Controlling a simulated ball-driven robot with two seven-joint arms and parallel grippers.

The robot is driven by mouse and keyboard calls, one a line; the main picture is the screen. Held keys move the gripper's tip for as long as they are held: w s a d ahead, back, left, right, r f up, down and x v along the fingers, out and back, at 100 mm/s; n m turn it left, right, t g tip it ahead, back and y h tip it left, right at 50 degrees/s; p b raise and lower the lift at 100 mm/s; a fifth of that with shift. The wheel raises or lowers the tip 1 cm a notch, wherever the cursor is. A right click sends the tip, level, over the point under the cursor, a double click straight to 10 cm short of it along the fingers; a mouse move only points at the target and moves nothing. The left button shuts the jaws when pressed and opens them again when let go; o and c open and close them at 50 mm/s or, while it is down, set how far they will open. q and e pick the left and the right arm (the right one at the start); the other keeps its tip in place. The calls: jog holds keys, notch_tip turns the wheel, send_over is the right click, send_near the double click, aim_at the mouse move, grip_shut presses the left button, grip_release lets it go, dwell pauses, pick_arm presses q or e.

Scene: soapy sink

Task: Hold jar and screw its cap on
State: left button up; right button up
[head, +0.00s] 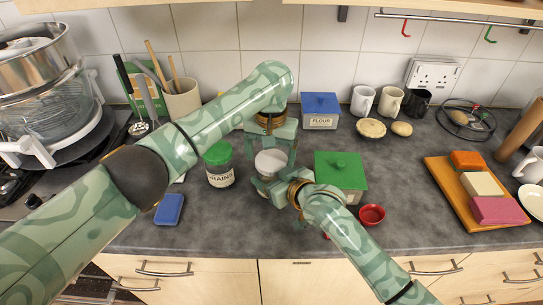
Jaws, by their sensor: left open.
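A round pale grey-white cap (270,162) shows at the middle of the counter in the head view, seemingly at the top of the jar. The jar's body is mostly hidden behind my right gripper, so I cannot tell how the cap sits on it. My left gripper (271,158) points down from above, open, with its fingers on either side of the cap. I cannot tell whether they touch it. My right gripper (268,188) reaches in from the lower right at the jar's body, below the cap. Its fingertips are too small and covered to read.
A green-lidded grains jar (220,168) stands close at left, and a green-lidded box (341,174) close at right. A red bowl (372,215) and a blue sponge (169,209) lie near the front. A blue-lidded flour box (320,110) stands behind. Counter (400,190) is clear farther right.

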pick_arm(q)
jog(key=r, duration=0.3)
jog(key=shift+s+d+r, duration=0.1)
jog(key=shift+d+r, duration=0.15)
jog(key=shift+d, duration=0.15)
pick_arm(e)
jog(key=shift+s+d+f, duration=0.1)
jog(key=shift+d+f, duration=0.05)
jog(key=shift+f, duration=0.15)
pick_arm(q)
jog(key=shift+a, duration=0.1)
jog(key=shift+o, duration=0.8)
notch_tip(320, 180, up, 12)
pick_arm(e)
jog(key=o, duration=2)
jog(key=shift+c, duration=0.2)
